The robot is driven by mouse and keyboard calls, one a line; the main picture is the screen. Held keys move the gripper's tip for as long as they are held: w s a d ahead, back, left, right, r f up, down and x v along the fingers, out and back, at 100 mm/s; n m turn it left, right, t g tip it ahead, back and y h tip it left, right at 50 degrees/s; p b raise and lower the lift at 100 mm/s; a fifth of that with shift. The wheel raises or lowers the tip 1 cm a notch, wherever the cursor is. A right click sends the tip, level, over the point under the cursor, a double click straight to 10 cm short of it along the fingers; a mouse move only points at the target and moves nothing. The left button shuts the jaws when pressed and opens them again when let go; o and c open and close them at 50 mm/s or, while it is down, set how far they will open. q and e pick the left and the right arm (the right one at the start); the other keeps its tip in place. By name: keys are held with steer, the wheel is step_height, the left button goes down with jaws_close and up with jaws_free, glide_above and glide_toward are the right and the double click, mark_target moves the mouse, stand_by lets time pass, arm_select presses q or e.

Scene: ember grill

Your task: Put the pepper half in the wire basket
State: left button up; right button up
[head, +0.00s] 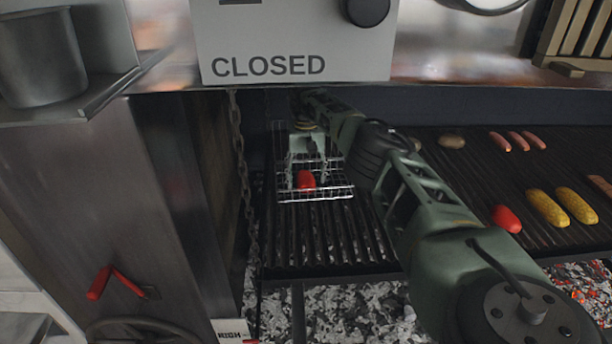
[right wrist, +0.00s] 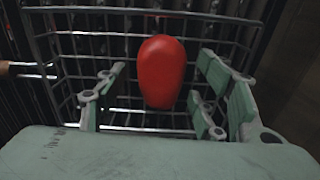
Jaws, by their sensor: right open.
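A red pepper half (head: 306,180) is within the outline of the wire basket (head: 318,197), near its front side. In the right wrist view the red pepper half (right wrist: 162,72) shows against the wires of the basket (right wrist: 222,18), smooth side toward the camera. My right gripper (head: 307,168) is at the basket, with its fingers down among the wires. In the right wrist view the right gripper (right wrist: 160,98) is open, with fingers on both sides of the pepper and gaps between. Whether the pepper touches the basket floor is hard to tell. My left gripper is not in view.
The basket sits at the left end of the grill grate (head: 330,240). Another red pepper (head: 506,218), corn cobs (head: 547,208), sausages (head: 517,141) and a potato (head: 451,141) lie to the right. A chain (head: 243,170) hangs at the left; a CLOSED sign (head: 290,45) is above.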

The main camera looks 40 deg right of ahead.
mark_target(306, 176)
step_height(306, 176, up, 4)
steer(key=b, duration=0.2)
steer(key=shift+w+r+b, duration=0.1)
steer(key=shift+b, duration=0.25)
step_height(306, 176, up, 8)
